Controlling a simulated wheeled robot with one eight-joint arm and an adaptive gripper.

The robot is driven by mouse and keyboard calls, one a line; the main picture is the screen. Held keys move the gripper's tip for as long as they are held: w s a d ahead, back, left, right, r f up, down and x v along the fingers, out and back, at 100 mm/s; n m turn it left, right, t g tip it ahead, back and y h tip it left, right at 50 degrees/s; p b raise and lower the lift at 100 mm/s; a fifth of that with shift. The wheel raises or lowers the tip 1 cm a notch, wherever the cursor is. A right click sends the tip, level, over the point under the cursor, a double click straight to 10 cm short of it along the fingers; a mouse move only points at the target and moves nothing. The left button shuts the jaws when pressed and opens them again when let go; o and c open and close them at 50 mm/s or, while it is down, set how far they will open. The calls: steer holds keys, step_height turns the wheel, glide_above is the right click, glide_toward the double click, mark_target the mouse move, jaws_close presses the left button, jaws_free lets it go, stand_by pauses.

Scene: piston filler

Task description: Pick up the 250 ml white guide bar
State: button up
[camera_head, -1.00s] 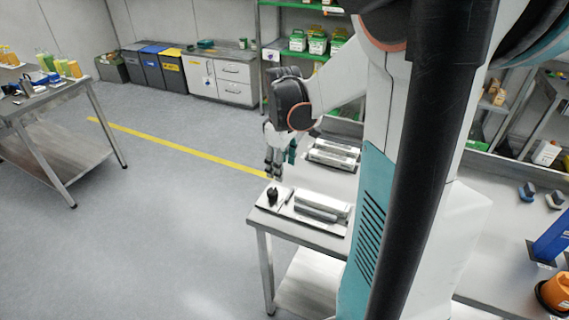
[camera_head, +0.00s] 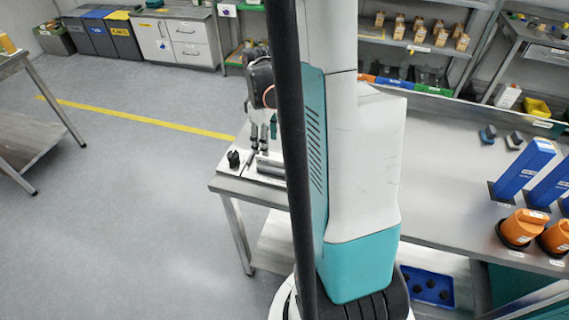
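My gripper (camera_head: 259,148) points down over the near left corner of the steel table, just left of my own column. Its two dark fingers show a small gap with nothing seen between them. Below and beside the fingertips lies a grey-white bar (camera_head: 269,165) on a light plate (camera_head: 236,169). My column hides the right part of the plate and bar. I cannot read any size marking, so I cannot tell which bar is the 250 ml one. I cannot tell whether the fingers touch the bar.
A black knob (camera_head: 234,158) stands on the plate's left end. The steel table (camera_head: 440,205) runs right, with blue blocks (camera_head: 524,167) and orange parts (camera_head: 522,227). Shelves (camera_head: 430,47) stand behind. The floor (camera_head: 120,200) at left is clear.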

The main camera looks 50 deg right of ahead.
mark_target(284, 162)
step_height(284, 162, down, 5)
steer(key=shift+b, duration=1.15)
steer(key=shift+r, duration=0.1)
jaws_close()
